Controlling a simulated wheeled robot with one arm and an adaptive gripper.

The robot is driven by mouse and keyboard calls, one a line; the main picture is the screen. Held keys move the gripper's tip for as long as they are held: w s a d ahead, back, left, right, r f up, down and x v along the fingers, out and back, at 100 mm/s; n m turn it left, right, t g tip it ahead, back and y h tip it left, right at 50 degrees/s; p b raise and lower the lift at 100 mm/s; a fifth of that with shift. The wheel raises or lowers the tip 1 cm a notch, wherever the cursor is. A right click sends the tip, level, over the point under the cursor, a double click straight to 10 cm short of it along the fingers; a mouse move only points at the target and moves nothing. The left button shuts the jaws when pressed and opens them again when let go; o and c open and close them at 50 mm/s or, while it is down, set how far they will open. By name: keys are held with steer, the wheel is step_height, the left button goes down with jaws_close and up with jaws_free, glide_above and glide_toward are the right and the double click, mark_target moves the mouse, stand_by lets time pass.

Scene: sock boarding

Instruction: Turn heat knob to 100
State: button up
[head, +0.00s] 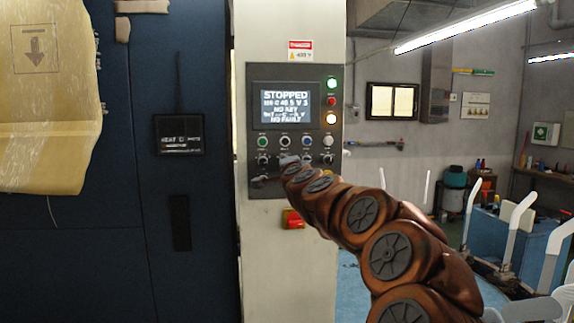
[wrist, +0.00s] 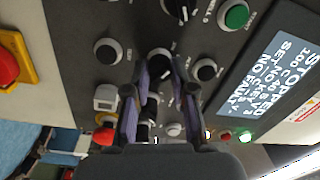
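A grey control panel (head: 257,150) on a pale column carries a screen (head: 286,99) reading "STOPPED", buttons and a row of dark knobs. The knob labels are too small to read, so I cannot tell which is the heat knob. My gripper (head: 287,164) is in front of the lower knob row and hides part of it. In the wrist view, my gripper (wrist: 161,68) has its two purple fingers apart, with a black knob (wrist: 159,61) with a pale rim seen between the tips. I cannot tell whether the fingers touch it.
More knobs (wrist: 107,50) lie close beside the fingers in the wrist view. A red emergency stop on a yellow plate (head: 292,219) is below the panel. A dark blue machine wall (head: 190,260) stands left of the column. Sock-board forms (head: 480,200) stand at right.

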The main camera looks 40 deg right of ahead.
steer(key=o, duration=0.5)
steer(key=shift+v, duration=6)
steer(key=shift+f, duration=0.1)
